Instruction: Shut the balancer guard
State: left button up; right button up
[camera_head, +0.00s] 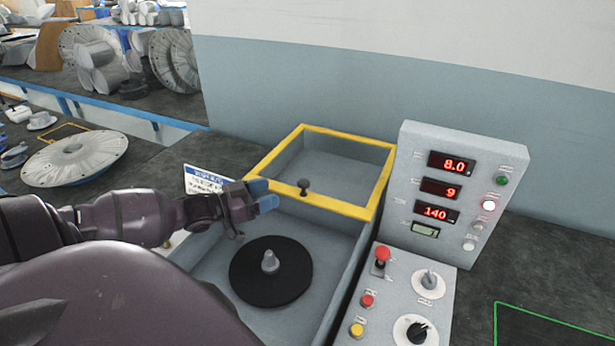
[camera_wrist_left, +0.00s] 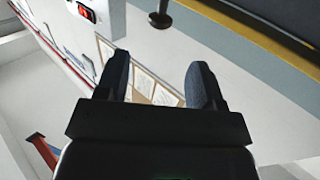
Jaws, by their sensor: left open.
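The balancer guard (camera_head: 337,205) is a clear panel in a yellow frame with a dark round knob (camera_head: 304,187) on its front edge. It lies over the back part of the grey balancer housing (camera_head: 345,270). The front part is uncovered, and a black disc (camera_head: 271,285) with a grey hub shows there. My left gripper (camera_head: 268,195) has blue fingertips and is just left of the knob, apart from it. In the left wrist view its fingers (camera_wrist_left: 160,85) are spread with nothing between them, and the knob (camera_wrist_left: 160,19) shows beyond them. My right gripper is not in view.
A control panel (camera_head: 455,190) with red displays stands right of the housing, with a button box (camera_head: 400,300) in front. A blue-and-white label plate (camera_head: 203,179) stands behind my left wrist.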

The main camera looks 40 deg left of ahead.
aim_at(303, 182)
pick_arm(q)
jog(key=shift+x, duration=5.15)
jog(key=shift+c, duration=0.3)
grip_shut()
